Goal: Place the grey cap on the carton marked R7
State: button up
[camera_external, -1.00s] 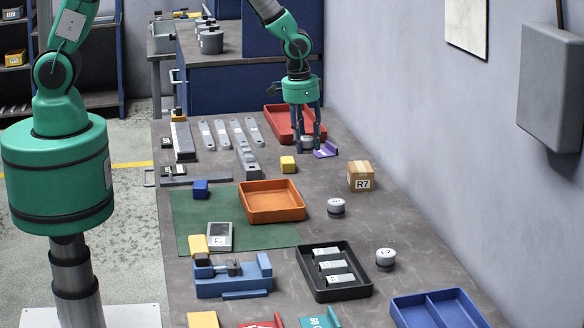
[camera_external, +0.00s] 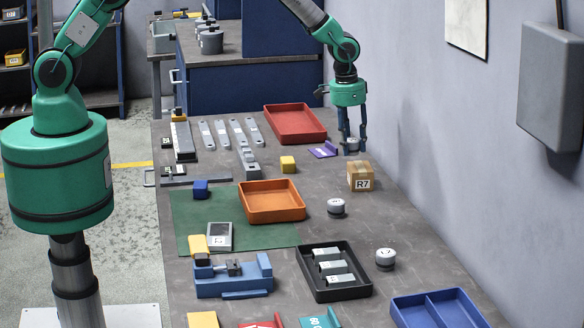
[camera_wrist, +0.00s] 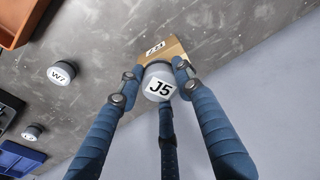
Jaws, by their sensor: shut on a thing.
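A grey cap marked J5 (camera_wrist: 158,84) is held between the fingers of my gripper (camera_external: 352,148); the cap (camera_external: 353,144) also shows small in the external view. The carton marked R7 (camera_external: 361,178) is a brown box standing on the bench near the right wall. My gripper and the cap appear just behind and slightly left of the carton's top, raised off the bench. In the wrist view the carton (camera_wrist: 172,46) shows beyond the cap, which hides part of it. I cannot tell whether cap and carton touch.
Two similar caps stand on the bench, one marked W7 (camera_external: 336,208) and one nearer the front (camera_external: 386,259). A purple bracket (camera_external: 323,150) lies left of my gripper. An orange tray (camera_external: 271,202) and a red tray (camera_external: 295,124) are nearby. The wall borders the right side.

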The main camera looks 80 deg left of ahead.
aim_at(362, 167)
jog(key=shift+w+f, duration=0.1)
jog(key=shift+w, duration=1.25)
jog(key=shift+f, duration=1.75)
jog(key=shift+f, duration=0.15)
jog(key=o, duration=1.2)
jog(key=r, duration=0.4)
jog(key=s+r, duration=0.1)
jog(key=r, duration=0.7)
jog(key=shift+s+d+r, duration=0.1)
jog(key=shift+s, duration=0.05)
